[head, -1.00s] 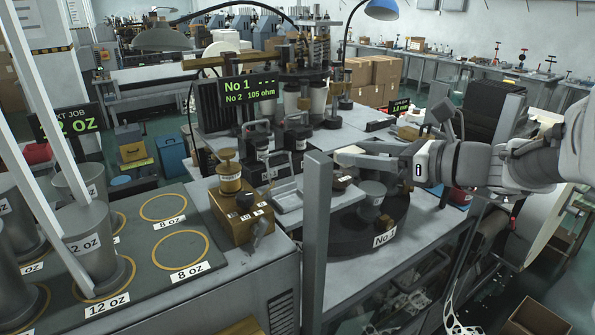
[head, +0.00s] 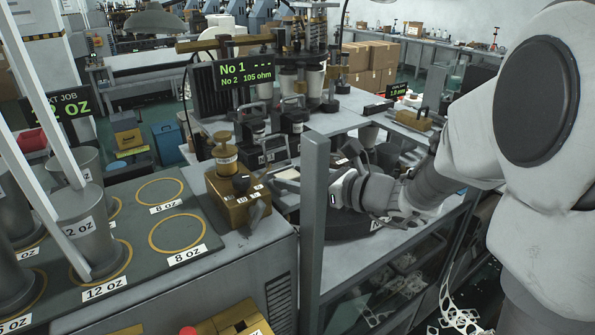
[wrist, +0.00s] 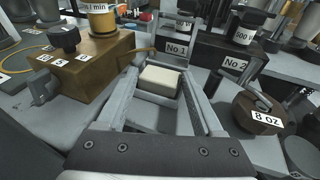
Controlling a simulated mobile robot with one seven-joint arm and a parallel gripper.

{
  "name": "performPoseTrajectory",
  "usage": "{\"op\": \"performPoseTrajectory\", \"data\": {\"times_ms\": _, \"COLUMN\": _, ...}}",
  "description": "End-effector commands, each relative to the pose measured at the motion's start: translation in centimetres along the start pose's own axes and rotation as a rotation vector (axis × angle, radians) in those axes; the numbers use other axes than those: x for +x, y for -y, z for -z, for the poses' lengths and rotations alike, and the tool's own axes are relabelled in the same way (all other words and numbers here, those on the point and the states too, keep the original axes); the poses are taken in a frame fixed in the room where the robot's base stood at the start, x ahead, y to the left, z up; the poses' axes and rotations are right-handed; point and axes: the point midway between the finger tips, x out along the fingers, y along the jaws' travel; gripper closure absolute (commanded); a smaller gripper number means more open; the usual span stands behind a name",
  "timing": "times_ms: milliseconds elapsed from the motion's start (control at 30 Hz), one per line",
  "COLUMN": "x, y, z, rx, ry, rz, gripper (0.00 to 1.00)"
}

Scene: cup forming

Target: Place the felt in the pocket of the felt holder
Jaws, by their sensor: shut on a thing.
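The felt is a cream block (wrist: 160,81) between the two fingertips of my gripper (wrist: 162,84) in the wrist view. My gripper is shut on it, one finger along each side. In the head view my gripper (head: 290,180) reaches left over the bench, beside the brown box. A grey surface (wrist: 158,118) lies below the felt between the fingers. It may be part of the felt holder, but the fingers hide its edges. I cannot tell whether the felt touches it or sits in a pocket.
A brown box with a brass cylinder (head: 231,203) stands left of my gripper. Black blocks marked No 1 (wrist: 176,50) and No 2 (wrist: 236,66) stand beyond. A brown round piece marked 8 oz (wrist: 256,114) is at the right. A grey post (head: 314,230) rises in front.

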Motion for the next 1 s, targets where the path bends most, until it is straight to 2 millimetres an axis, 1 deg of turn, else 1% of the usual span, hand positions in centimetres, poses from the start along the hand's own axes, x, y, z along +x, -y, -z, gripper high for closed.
{"op": "performPoseTrajectory", "data": {"times_ms": 233, "x": 0.00, "y": 0.00, "z": 0.04, "rx": -0.001, "ry": 0.001, "rz": 0.000, "gripper": 0.84}}
{"op": "performPoseTrajectory", "data": {"times_ms": 367, "x": 0.08, "y": 0.01, "z": 0.49, "rx": -0.001, "ry": 0.001, "rz": 0.000, "gripper": 0.84}}
{"op": "performPoseTrajectory", "data": {"times_ms": 400, "x": 0.05, "y": 0.01, "z": 0.33, "rx": -0.001, "ry": 0.001, "rz": 0.000, "gripper": 0.26}}
{"op": "performPoseTrajectory", "data": {"times_ms": 533, "x": 0.04, "y": 0.01, "z": 0.29, "rx": -0.001, "ry": 0.001, "rz": 0.000, "gripper": 0.03}}
{"op": "performPoseTrajectory", "data": {"times_ms": 567, "x": 0.04, "y": 0.00, "z": 0.29, "rx": -0.001, "ry": 0.001, "rz": 0.000, "gripper": 0.01}}
{"op": "performPoseTrajectory", "data": {"times_ms": 833, "x": 0.03, "y": 0.00, "z": 0.24, "rx": 0.000, "ry": 0.001, "rz": -0.001, "gripper": 0.01}}
{"op": "performPoseTrajectory", "data": {"times_ms": 967, "x": -0.09, "y": 0.00, "z": -0.32, "rx": 0.000, "ry": 0.001, "rz": -0.001, "gripper": 0.01}}
{"op": "performPoseTrajectory", "data": {"times_ms": 1000, "x": -0.75, "y": 0.09, "z": -0.06, "rx": -0.001, "ry": 0.002, "rz": 0.002, "gripper": 0.01}}
